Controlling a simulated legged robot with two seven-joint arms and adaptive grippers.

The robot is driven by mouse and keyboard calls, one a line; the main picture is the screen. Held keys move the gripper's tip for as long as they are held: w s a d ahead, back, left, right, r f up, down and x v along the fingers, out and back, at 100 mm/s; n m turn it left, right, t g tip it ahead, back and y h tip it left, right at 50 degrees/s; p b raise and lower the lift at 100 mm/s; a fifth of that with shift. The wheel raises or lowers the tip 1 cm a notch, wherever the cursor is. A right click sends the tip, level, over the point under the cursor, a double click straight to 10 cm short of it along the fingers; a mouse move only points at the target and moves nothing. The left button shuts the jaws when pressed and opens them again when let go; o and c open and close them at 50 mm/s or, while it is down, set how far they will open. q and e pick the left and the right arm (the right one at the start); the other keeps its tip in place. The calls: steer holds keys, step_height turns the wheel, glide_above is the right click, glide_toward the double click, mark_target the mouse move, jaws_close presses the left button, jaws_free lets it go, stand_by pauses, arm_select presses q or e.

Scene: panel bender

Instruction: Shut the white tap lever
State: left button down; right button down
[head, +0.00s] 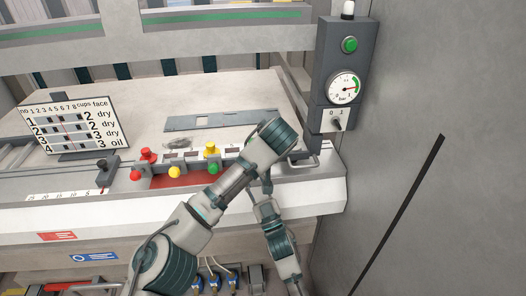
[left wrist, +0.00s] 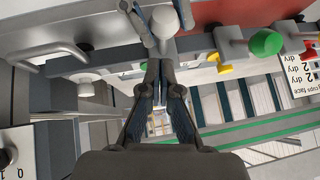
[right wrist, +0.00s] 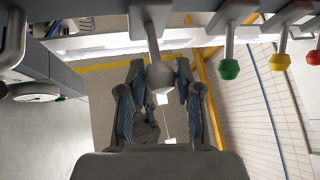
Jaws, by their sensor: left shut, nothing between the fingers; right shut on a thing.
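The white tap lever has a pale round knob on a grey stem. In the right wrist view its knob (right wrist: 160,80) sits between the fingers of my right gripper (right wrist: 161,70), which is shut on it. In the left wrist view the white knob (left wrist: 165,20) is near the top, with my right gripper's fingers beside it. My left gripper (left wrist: 156,66) is shut and empty, its tips just short of the lever. In the head view my left wrist covers the lever, and my right gripper (head: 263,202) is just below that wrist.
Green (right wrist: 229,69), yellow (right wrist: 280,61) and red (right wrist: 313,57) knobs stand along the same rail. A bar handle (head: 302,160) and a grey post with a gauge (head: 344,87) and switch are to the right. A flat plate (head: 220,120) lies on the table behind.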

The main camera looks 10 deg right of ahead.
arm_select(q)
steer(key=shift+s+a+f, duration=0.15)
steer(key=shift+f, duration=0.4)
steer(key=shift+s+a+f, duration=0.1)
steer(key=shift+f, duration=0.45)
arm_select(e)
steer(key=shift+a+r, duration=0.1)
